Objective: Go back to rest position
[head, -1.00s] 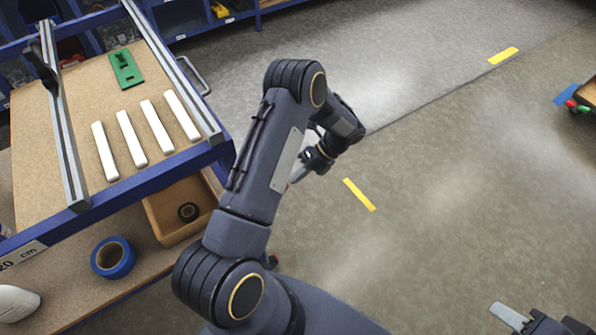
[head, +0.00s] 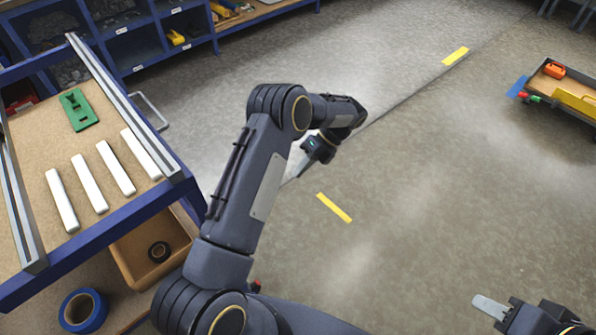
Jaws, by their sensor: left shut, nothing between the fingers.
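My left gripper (head: 293,174) hangs over the bare floor to the right of the workbench. Its fingers look closed together, with nothing seen between them. My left arm reaches up from the bottom and bends at the elbow. My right gripper (head: 490,307) is at the lower right, above the floor and pointing left. Only a pale finger plate of it shows clearly, so its opening is hard to judge. Nothing is seen in it.
The blue-framed workbench (head: 130,222) at left carries several white bars (head: 88,184) and a green part (head: 78,109). A brown bin (head: 128,262) and blue tape roll (head: 83,311) sit below. A cart (head: 562,93) stands far right. The middle floor is clear.

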